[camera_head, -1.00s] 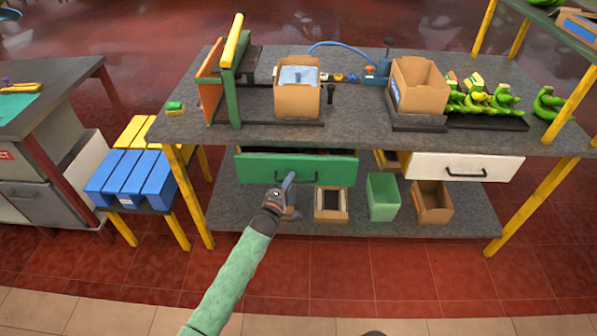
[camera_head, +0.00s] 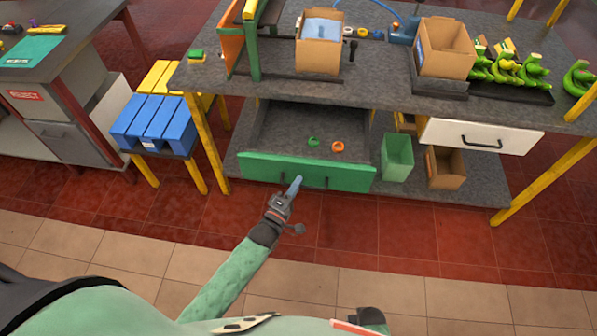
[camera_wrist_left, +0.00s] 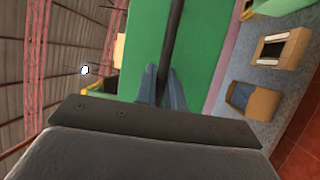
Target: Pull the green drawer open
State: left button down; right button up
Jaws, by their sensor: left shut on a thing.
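The green drawer (camera_head: 340,177) is pulled well out from under the grey workbench, and its inside shows. In the left wrist view the two fingers (camera_wrist_left: 162,88) sit on either side of the handle (camera_wrist_left: 172,40), in front of the green drawer front (camera_wrist_left: 135,45). My right gripper is not in view.
A white drawer (camera_head: 480,137) stands slightly out to the right. A green bin (camera_head: 397,158) and a cardboard box (camera_head: 446,168) stand on the lower shelf. Blue crate slats (camera_head: 157,125) lie on a stool at left. The tiled floor in front is clear.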

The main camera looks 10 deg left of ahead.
pick_arm(q)
jog(key=shift+s, duration=0.6)
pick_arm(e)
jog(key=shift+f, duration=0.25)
pick_arm(q)
jog(key=c, duration=1.5)
grip_release()
